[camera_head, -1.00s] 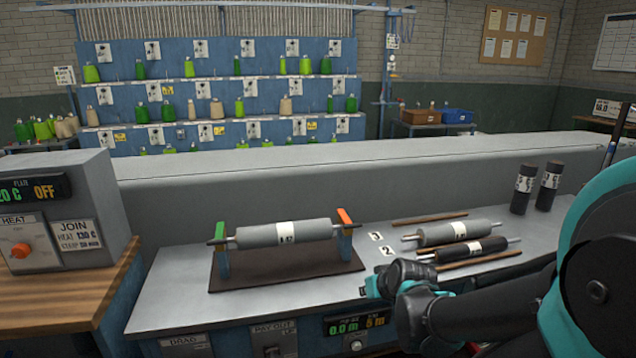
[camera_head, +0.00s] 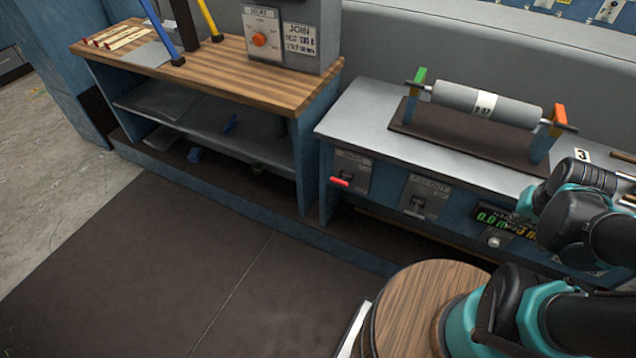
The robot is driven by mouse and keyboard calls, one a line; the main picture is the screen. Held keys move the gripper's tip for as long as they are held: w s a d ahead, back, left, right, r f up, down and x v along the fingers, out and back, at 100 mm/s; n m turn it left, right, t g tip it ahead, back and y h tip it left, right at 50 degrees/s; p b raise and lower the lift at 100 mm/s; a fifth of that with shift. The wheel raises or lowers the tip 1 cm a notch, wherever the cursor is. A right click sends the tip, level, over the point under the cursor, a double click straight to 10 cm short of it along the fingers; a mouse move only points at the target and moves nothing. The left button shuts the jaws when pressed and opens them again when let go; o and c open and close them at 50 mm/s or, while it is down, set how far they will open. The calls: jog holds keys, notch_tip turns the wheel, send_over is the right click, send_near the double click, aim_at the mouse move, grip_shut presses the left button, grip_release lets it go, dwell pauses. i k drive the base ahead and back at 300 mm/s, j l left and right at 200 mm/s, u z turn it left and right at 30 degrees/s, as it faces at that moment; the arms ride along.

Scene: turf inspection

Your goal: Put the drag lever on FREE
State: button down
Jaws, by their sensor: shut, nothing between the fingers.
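The drag lever (camera_head: 341,182) is a small lever with a red handle. It sticks out of a grey panel (camera_head: 350,168) on the blue bench front, left of centre; the lettering is too small to read. My arm hides the bench front further right.
A second panel with a dark lever (camera_head: 416,203) lies between the red handle and my gripper. A grey roller (camera_head: 460,97) rests on a stand above. A wooden-topped bench (camera_head: 230,75) with a control box (camera_head: 285,30) stands left. The floor before the bench is clear.

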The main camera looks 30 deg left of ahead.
aim_at(343, 179)
jog(key=u, duration=1.35)
